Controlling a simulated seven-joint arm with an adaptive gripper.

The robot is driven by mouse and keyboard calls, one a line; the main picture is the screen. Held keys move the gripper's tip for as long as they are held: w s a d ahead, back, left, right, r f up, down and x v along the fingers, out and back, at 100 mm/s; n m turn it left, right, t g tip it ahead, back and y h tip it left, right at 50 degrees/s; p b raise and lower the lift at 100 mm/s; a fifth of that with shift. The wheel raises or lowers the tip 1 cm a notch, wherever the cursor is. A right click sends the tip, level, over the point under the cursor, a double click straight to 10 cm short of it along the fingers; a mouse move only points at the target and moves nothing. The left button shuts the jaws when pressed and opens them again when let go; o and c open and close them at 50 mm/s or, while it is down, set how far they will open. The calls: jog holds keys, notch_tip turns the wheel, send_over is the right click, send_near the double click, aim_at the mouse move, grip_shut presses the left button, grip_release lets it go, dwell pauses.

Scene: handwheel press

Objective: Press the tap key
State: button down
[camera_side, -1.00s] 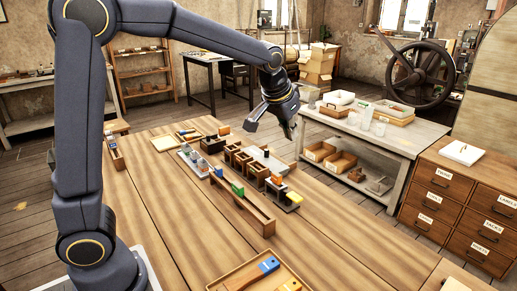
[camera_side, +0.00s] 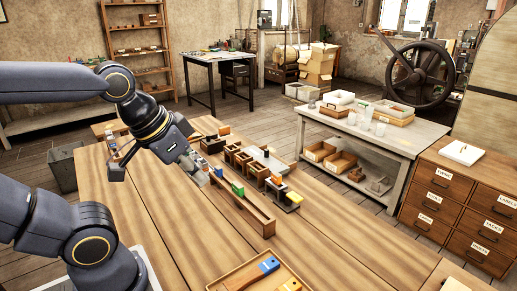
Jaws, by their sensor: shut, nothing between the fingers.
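I cannot tell for sure which small item on the workbench (camera_side: 150,225) is the tap key. A dark base with an orange block and a yellow block (camera_side: 294,197) stands at the right of the row of parts. A long wooden rail (camera_side: 256,216) with a green block (camera_side: 237,188) lies left of it. My gripper (camera_side: 201,178) is shut and empty. It points down to the right, in front of the left end of the rail and hiding part of the parts there. Whether it touches anything I cannot tell.
Small open wooden boxes (camera_side: 243,160) stand in a row behind the rail. A wooden tray (camera_side: 229,284) with a blue piece (camera_side: 268,265) lies at the front edge. A handwheel (camera_side: 420,75) stands at the back right.

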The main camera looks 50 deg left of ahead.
jog(key=w+r+t, duration=0.1)
jog(key=w+r, duration=0.5)
jog(key=w, duration=0.1)
jog(key=g, duration=0.3)
send_over(298, 197)
jog(key=s, duration=0.4)
notch_tip(298, 197, down, 15)
jog(key=shift+w, duration=0.1)
jog(key=x, duration=0.8)
jog(key=s+x, duration=0.1)
jog(key=x, duration=0.4)
jog(key=shift+s+f, duration=0.1)
jog(key=shift+f, duration=0.55)
